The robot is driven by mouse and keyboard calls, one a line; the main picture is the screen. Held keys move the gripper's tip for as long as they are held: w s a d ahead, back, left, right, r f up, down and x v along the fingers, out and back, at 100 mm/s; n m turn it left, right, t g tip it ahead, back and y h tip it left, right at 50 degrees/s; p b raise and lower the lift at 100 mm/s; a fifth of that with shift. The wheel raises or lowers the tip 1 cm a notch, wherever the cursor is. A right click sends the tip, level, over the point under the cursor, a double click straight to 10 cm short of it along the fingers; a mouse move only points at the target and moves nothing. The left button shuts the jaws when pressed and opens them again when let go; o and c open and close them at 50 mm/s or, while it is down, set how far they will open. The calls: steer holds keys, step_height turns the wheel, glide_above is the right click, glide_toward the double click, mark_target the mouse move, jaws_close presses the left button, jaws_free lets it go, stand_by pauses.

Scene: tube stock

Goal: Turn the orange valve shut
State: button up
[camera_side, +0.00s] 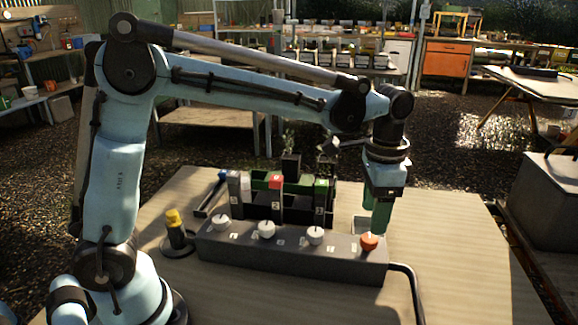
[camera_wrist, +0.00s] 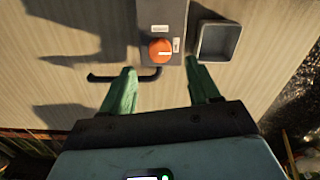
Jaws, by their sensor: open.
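The orange valve (camera_side: 369,242) is a round knob at the right end of a dark grey box (camera_side: 290,255) on the table. In the wrist view the orange valve (camera_wrist: 160,50) shows a pale mark on its top, pointing to the right. My gripper (camera_side: 380,222) has green fingers pointing down, close to the valve in the side view. In the wrist view my gripper (camera_wrist: 162,75) is open and empty, its two fingertips apart, with the valve in line with the gap between them. No contact with the valve shows.
Several white knobs (camera_side: 266,229) sit along the same box. Tall dark blocks (camera_side: 275,198) stand behind it. A square grey tray (camera_wrist: 218,40) lies beside the box's end. A black hose (camera_side: 412,285) leaves that end. A yellow-topped item (camera_side: 174,222) stands left. The table's right side is clear.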

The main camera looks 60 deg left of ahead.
mark_target(365, 237)
step_height(365, 237, up, 6)
steer(key=shift+r, duration=0.15)
stand_by(0.5)
steer(key=shift+s+a+f+n+t, duration=1.15)
steer(key=shift+s+a, duration=0.5)
steer(key=shift+s, duration=0.5)
steer(key=shift+s+a+f+n+t, duration=1.15)
steer(key=shift+s+a, duration=0.5)
steer(key=shift+s, duration=0.45)
steer(key=shift+s+a+f+n+t, duration=1.15)
steer(key=shift+s+a, duration=0.5)
steer(key=shift+s, duration=0.5)
steer(key=shift+r, duration=0.15)
